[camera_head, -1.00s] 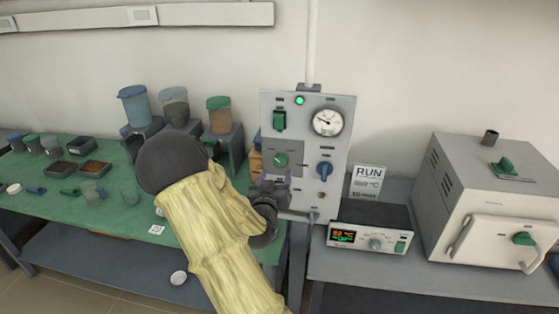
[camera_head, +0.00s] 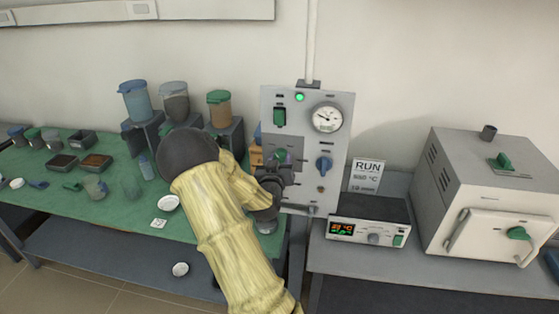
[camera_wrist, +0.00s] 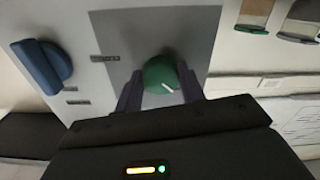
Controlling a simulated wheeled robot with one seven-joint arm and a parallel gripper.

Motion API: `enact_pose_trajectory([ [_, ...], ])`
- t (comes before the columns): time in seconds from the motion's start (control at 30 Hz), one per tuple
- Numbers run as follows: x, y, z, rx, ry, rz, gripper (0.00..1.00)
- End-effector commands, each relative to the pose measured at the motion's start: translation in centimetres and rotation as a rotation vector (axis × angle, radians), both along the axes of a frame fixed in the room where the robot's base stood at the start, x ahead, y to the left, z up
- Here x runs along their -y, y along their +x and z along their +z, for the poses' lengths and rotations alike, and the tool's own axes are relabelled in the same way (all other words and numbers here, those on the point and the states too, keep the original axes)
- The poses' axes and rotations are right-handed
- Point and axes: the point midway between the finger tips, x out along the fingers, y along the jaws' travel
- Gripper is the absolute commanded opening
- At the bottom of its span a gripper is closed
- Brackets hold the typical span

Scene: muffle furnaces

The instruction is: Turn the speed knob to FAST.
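A control panel (camera_head: 335,190) stands upright at the middle of the head view. On it are a round green knob (camera_head: 281,156) and, to its right, a blue knob (camera_head: 324,164). Their labels are too small to read. In the wrist view the green knob (camera_wrist: 161,75) shows a white pointer mark slanting to the lower right, and the blue knob (camera_wrist: 42,66) is at the left. My gripper (camera_head: 277,172) is at the panel. Its two dark fingers (camera_wrist: 162,88) stand either side of the green knob, with little gap; contact is not clear.
A green switch (camera_head: 279,117) and a dial gauge (camera_head: 327,118) are above the knobs. A controller box (camera_head: 368,234) and a furnace (camera_head: 480,195) stand to the right. A green-topped table (camera_head: 120,205) with jars and trays lies left.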

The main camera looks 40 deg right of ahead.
Motion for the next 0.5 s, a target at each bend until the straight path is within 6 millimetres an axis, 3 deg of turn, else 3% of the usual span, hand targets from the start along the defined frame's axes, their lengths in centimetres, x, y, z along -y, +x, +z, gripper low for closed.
enact_pose_trajectory([
  [0.5, -0.01, 0.01, -0.29, 0.067, 0.053, 0.001, 0.16],
])
